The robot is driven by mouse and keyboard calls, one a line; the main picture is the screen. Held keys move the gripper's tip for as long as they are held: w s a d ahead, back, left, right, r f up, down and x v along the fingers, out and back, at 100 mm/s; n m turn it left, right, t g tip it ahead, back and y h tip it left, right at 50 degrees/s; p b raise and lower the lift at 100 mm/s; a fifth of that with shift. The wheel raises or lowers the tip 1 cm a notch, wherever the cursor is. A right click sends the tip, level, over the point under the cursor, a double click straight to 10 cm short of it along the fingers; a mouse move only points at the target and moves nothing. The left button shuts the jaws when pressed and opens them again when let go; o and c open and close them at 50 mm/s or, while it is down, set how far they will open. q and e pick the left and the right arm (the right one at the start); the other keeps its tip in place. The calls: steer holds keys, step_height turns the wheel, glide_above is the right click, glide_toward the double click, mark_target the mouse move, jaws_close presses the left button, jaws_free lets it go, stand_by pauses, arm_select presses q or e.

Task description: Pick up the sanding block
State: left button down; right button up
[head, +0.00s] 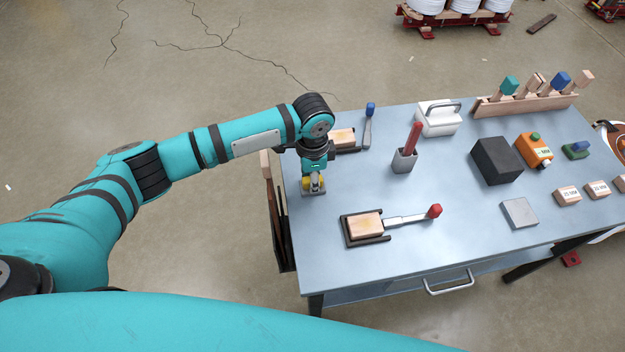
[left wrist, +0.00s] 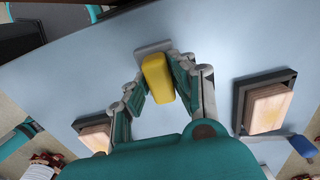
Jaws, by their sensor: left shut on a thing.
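The sanding block, with a yellow grip (head: 307,184) on a flat grey base, is at the left end of the blue-grey table (head: 350,280). In the left wrist view, its yellow grip (left wrist: 158,78) stands between my fingers, with the grey base (left wrist: 153,48) showing beyond it. My left gripper (head: 313,180) comes down from above and is shut on the yellow grip. The base is at or very close to the tabletop; I cannot tell if it touches. The gripper hides part of the block. My right gripper is not in view.
A tray with a wooden block (head: 365,224) and a red-tipped tool lies in front right. Another tray with a wooden block (head: 342,138) sits just behind the gripper. A grey holder (head: 404,161), white box (head: 438,118) and dark block (head: 497,160) stand further right.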

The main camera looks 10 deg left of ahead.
arm_select(q)
steer(key=shift+r, duration=0.4)
step_height(320, 180, up, 2)
steer(key=shift+r, duration=0.15)
steer(key=s, duration=0.5)
steer(key=s+d+r, duration=0.1)
steer(key=s, duration=0.4)
steer(key=s+d, duration=0.1)
steer(key=s, duration=0.5)
steer(key=shift+d+r+b, duration=0.1)
steer(key=shift+r+b, duration=0.25)
steer(key=shift+r, duration=0.05)
